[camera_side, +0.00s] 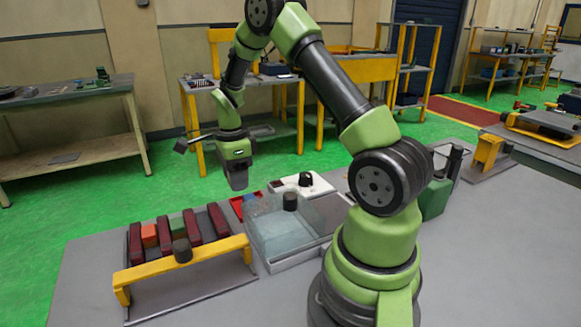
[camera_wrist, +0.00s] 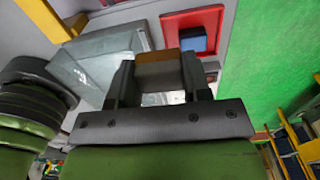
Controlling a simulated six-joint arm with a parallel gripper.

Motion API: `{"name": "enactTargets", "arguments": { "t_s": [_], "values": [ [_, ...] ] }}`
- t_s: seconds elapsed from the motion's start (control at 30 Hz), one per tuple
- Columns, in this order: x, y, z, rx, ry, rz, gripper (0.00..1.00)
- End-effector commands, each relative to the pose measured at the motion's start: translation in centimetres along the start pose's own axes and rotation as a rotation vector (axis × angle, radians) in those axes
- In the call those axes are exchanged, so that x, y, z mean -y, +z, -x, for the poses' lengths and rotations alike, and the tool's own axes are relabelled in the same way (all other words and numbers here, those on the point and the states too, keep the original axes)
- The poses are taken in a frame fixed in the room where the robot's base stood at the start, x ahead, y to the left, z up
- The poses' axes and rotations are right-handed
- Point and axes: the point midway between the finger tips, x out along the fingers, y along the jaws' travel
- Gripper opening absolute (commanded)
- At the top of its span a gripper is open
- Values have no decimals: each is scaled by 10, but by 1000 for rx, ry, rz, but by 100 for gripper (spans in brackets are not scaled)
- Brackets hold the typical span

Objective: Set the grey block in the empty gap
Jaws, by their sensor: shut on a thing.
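My gripper (camera_side: 238,186) hangs above the bench, beyond the red tray. In the wrist view my gripper (camera_wrist: 158,74) is shut on the grey block (camera_wrist: 158,76), which sits between the two fingers; a brown-orange face shows at its far end. In the side view the block is hard to tell from the fingers. The slotted rack (camera_side: 136,245) stands at the left with several dark red dividers. An orange block (camera_side: 149,235) sits in its left gap and a green block (camera_side: 177,224) in its middle gap. The right gap (camera_side: 206,227) looks empty.
A yellow rail (camera_side: 210,252) with a black knob crosses the rack's front. A red tray (camera_side: 236,203) holds a blue block (camera_wrist: 195,38). A clear box (camera_side: 285,235) and a white unit (camera_side: 302,185) with a black knob stand right of the rack.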

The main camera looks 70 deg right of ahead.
Motion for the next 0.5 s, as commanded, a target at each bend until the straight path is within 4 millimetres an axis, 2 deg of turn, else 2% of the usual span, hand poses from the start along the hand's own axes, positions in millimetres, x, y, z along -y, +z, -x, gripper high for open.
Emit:
{"name": "enactTargets", "arguments": {
  "t_s": [0.03,0.1,0.2,0.33,0.5],
  "values": [
    [1,22,-4,0,0,16,20],
    [0,45,-7,0,0,19,20],
    [-2,67,-10,0,0,22,20],
    [-4,80,-14,0,-1,21,20],
    [-4,82,-25,0,2,21,20]
  ]
}}
